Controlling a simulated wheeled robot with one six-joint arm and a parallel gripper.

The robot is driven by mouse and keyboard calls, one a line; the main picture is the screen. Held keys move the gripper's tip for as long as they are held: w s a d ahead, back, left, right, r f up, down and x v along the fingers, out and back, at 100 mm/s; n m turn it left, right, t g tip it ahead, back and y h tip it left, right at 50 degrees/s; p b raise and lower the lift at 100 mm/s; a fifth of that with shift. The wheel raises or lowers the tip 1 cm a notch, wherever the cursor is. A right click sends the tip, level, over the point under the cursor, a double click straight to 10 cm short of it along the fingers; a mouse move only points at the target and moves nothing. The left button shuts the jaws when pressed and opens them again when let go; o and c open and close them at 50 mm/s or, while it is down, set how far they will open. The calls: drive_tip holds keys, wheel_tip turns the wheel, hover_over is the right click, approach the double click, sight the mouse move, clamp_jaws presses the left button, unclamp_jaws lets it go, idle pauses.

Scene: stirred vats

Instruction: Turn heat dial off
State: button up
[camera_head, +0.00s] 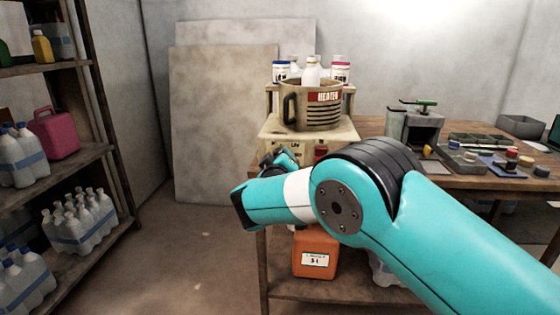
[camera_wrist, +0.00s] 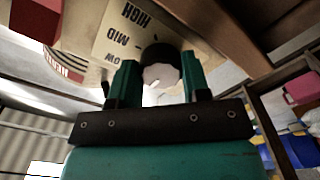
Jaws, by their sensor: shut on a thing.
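In the wrist view, which is upside down, the heat dial (camera_wrist: 160,72) is a dark round knob with a pale face. It sits beside a cream scale plate (camera_wrist: 126,32) reading HIGH, MID and a partly covered LOW. My gripper (camera_wrist: 160,66) has a finger on either side of the dial and is shut on it.
Bottles (camera_head: 311,72) stand behind the vat. A grey device with a green handle (camera_head: 422,125) and small items (camera_head: 490,160) occupy the table's right side. An orange canister (camera_head: 316,252) stands below the tabletop. A bottle shelf (camera_head: 75,165) is at left; the floor between is clear.

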idle(0.3)
drive_tip(key=o, duration=0.9)
drive_tip(key=shift+o, duration=0.2)
drive_tip(key=s+b, duration=0.1)
drive_tip(key=s, duration=1.6)
drive_tip(key=shift+s+a, duration=0.25)
drive_tip(key=shift+a, duration=0.05)
